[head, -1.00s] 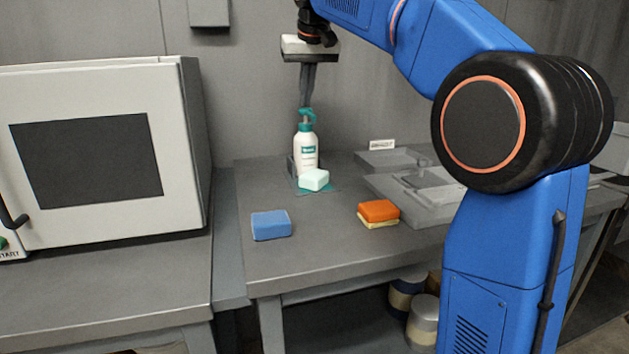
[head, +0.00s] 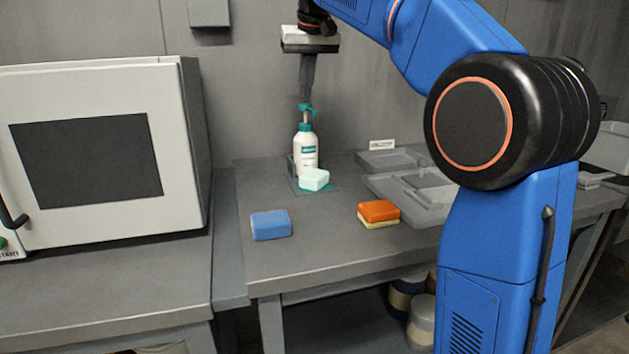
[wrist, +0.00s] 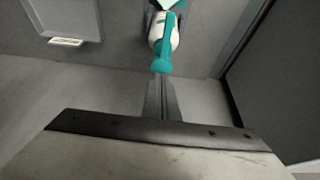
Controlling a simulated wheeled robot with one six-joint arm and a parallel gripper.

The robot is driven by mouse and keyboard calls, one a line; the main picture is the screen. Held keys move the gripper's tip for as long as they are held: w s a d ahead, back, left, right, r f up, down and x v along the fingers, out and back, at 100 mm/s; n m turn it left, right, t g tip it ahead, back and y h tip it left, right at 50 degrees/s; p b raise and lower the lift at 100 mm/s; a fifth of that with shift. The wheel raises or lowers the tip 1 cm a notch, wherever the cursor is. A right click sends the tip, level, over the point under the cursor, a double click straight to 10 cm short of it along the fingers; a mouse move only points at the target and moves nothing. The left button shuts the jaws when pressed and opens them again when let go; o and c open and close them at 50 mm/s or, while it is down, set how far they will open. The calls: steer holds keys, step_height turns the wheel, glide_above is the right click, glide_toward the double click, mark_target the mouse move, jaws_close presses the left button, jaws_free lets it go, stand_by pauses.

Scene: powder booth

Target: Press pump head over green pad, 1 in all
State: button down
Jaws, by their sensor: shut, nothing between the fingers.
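A white bottle (head: 306,150) with a teal pump head (head: 306,110) stands upright on the bench. It also shows in the wrist view, with the teal pump head (wrist: 163,62) just beyond the fingertips. A pale mint-green pad (head: 314,179) lies in front of the bottle, on a flat teal patch (head: 328,189); in the wrist view it is mostly cut off at the top edge. My gripper (head: 305,98) points down, shut and empty, with its tips at or just above the pump head. I cannot tell whether they touch it.
A blue sponge (head: 271,225) and an orange-and-yellow sponge (head: 379,213) lie nearer the front. Grey trays (head: 412,200) and a small label (head: 382,145) are at the right. A white cabinet (head: 100,222) stands at the left. The bench middle is clear.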

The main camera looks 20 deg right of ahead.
steer(key=shift+r, duration=0.15)
steer(key=shift+r, duration=2.9)
